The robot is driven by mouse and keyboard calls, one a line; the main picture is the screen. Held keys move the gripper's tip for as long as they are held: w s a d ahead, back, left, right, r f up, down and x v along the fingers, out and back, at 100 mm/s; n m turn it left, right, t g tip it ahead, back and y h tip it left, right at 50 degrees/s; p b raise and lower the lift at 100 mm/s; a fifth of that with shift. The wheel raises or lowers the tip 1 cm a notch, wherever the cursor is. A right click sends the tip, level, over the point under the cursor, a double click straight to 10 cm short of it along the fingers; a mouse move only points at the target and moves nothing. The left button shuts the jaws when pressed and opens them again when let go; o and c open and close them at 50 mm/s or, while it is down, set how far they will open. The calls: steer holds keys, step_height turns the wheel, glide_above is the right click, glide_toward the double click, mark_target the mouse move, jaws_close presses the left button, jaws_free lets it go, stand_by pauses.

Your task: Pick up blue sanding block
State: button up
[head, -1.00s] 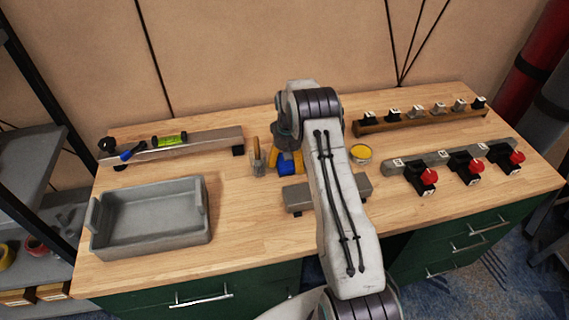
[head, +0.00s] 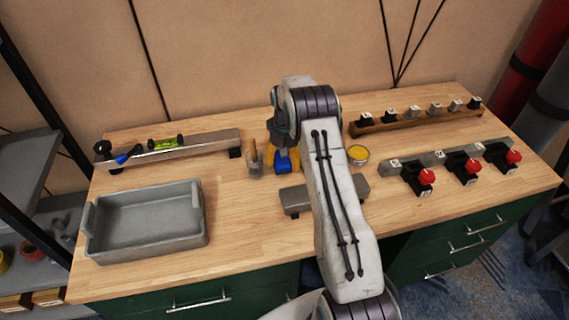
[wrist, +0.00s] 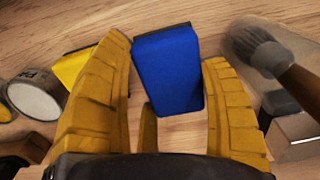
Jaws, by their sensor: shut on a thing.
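The blue sanding block (wrist: 168,70) stands between the two yellow fingers of my gripper (wrist: 166,58) in the wrist view. The right finger lies against its side, and the left finger is close to its other side. In the head view, the block (head: 287,165) is near the middle of the wooden workbench, below my gripper (head: 283,155). My gripper is shut on it. My wrist and arm hide part of the gripper and the bench behind it. I cannot tell whether the block touches the bench.
A brush (head: 256,165) stands just left of the block. A yellow-topped tin (head: 358,154) is to the right, and a grey bar (head: 296,200) is in front. A grey tray (head: 150,258) is at front left. Bare wood lies between tray and brush.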

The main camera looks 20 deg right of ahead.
steer(key=shift+s+d+r+b, duration=0.1)
steer(key=shift+d+r+b, duration=0.05)
steer(key=shift+r, duration=0.5)
steer(key=shift+s+d+r+b, duration=0.1)
steer(key=shift+d+r+b, duration=0.05)
steer(key=shift+r, duration=0.45)
steer(key=s+d+r, duration=0.2)
steer(key=s+d+r+b, duration=0.1)
steer(key=s+d+r, duration=0.1)
steer(key=d, duration=0.1)
steer(key=s+d+r, duration=0.2)
steer(key=s+d, duration=0.1)
steer(key=shift+d+r+b, duration=0.2)
steer(key=shift+r+b, duration=0.1)
steer(key=shift+b, duration=0.1)
